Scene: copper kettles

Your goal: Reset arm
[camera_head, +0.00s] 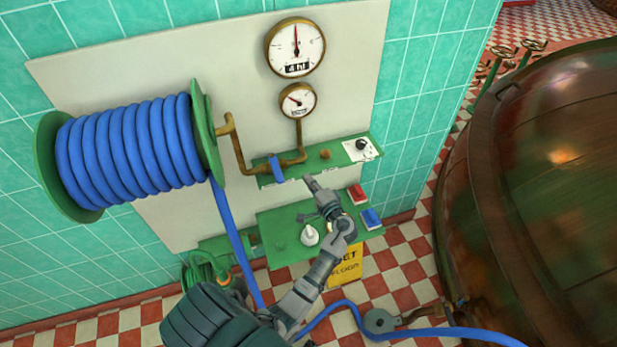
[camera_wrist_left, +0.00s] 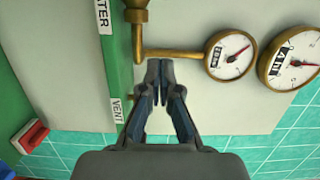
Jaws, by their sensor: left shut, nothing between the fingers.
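My left gripper (camera_head: 311,184) is raised in front of the green shelf on the wall panel, with its arm coming up from the bottom of the head view. In the left wrist view the gripper (camera_wrist_left: 160,68) has its fingertips together with nothing between them. The fingertips appear in front of the brass pipe (camera_wrist_left: 180,54), just left of the smaller gauge (camera_wrist_left: 230,56); whether they touch it I cannot tell. My right gripper is in neither view.
A blue hose reel (camera_head: 130,150) hangs at left, its hose running down to the checkered floor. Two gauges, the larger (camera_head: 295,48) above the smaller (camera_head: 297,100), sit above the green shelf (camera_head: 325,158). A lower green panel (camera_head: 285,225) holds a white knob (camera_head: 309,236). A large copper kettle (camera_head: 540,180) fills the right.

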